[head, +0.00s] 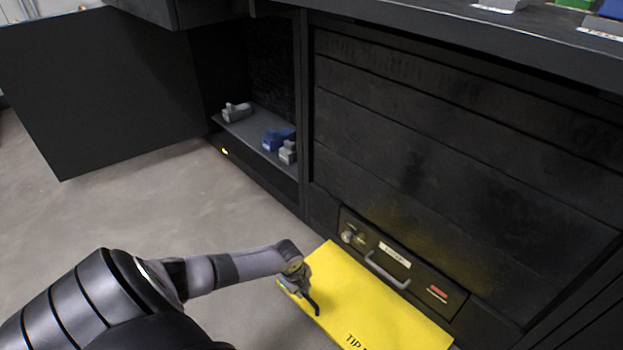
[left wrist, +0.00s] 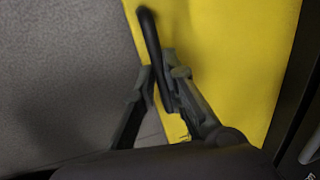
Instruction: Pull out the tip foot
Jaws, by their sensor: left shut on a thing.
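The tip foot (head: 375,300) is a flat yellow plate with black lettering starting "TIP". It lies low, reaching out over the floor from under the black cabinet, and fills much of the left wrist view (left wrist: 230,60). My left gripper (head: 300,290) is at the plate's outer left edge. In the left wrist view my left gripper (left wrist: 160,90) is shut on a dark curved handle (left wrist: 150,40) at that edge. The gripper's own fingers partly hide the handle. My right gripper is not in view.
A drawer front with a metal handle (head: 387,270) and a red label sits above the plate. An open black door (head: 110,90) stands at the left, beside a shelf (head: 245,130) holding blue and grey parts. The grey floor (head: 180,210) at the left is clear.

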